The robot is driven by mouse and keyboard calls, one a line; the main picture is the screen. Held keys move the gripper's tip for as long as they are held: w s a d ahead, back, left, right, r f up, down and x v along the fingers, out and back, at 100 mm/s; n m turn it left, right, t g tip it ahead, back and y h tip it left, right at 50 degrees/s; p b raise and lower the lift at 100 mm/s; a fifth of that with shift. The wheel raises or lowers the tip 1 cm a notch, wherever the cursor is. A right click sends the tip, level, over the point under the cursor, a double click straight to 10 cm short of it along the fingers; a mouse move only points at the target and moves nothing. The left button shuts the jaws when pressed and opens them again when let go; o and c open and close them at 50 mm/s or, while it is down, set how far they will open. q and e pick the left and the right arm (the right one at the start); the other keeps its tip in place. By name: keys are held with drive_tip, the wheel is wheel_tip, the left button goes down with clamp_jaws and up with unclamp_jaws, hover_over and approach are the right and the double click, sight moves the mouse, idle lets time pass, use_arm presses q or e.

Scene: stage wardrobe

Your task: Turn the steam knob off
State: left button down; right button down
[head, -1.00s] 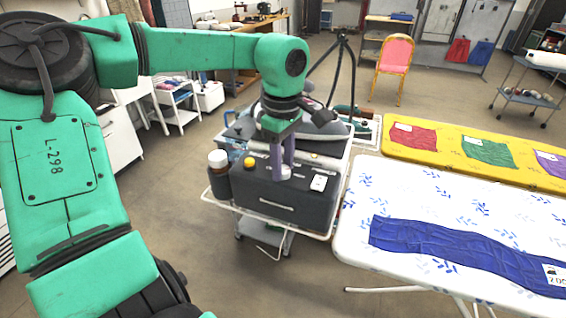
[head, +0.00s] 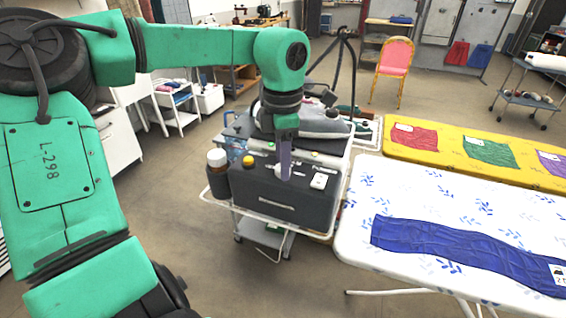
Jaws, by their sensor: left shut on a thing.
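The steam station (head: 265,195) is a dark grey box on a white wheeled cart. Its top carries a yellow knob (head: 248,161), another small yellow part (head: 315,154) and a white switch panel (head: 319,181). My left gripper (head: 285,178) points straight down at the middle of the station's top front edge. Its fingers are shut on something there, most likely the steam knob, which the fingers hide. My right gripper is out of view.
An ironing board (head: 450,220) with a blue cloth (head: 460,250) is to the right. A yellow board (head: 430,140) lies behind it. A black hose rises behind the station.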

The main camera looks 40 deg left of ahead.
use_arm(q)
drive_tip(key=n, duration=0.4)
drive_tip(key=shift+w+r+n+b, duration=0.1)
drive_tip(key=shift+n+b, duration=0.2)
drive_tip(key=shift+b, duration=0.1)
drive_tip(key=n+b, duration=0.1)
drive_tip(key=n, duration=0.3)
drive_tip(key=shift+n, duration=0.3)
drive_tip(key=n+b, duration=0.1)
drive_tip(key=n, duration=0.4)
drive_tip(key=shift+n+b, duration=0.3)
drive_tip(key=shift+n, duration=1.8)
drive_tip(key=shift+c, duration=2.2)
unclamp_jaws()
